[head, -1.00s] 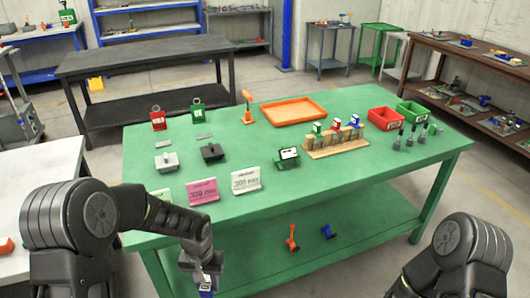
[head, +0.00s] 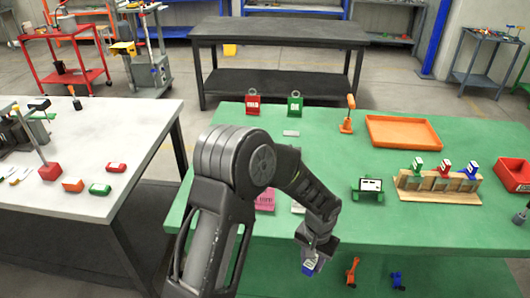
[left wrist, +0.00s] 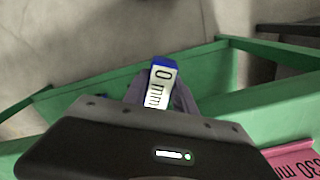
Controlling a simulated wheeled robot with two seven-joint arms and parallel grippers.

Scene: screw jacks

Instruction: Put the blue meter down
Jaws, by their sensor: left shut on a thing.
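The blue meter (head: 309,268) is in my left gripper (head: 314,256), near the front edge of the green table (head: 420,225) in the head view. In the left wrist view the meter (left wrist: 161,84) shows a blue top and a white face reading "0 mm". It sits between the two grey fingers of my left gripper (left wrist: 157,96), which are shut on it. The meter's lower part is hidden by the gripper body. My right gripper is not in view.
A white table (head: 120,205) at left holds red (head: 116,167), orange (head: 73,185) and green (head: 100,189) pieces. The green table holds an orange tray (head: 402,131), a wooden rack (head: 437,190) and a green-framed gauge (head: 369,188). My left arm hides some cards.

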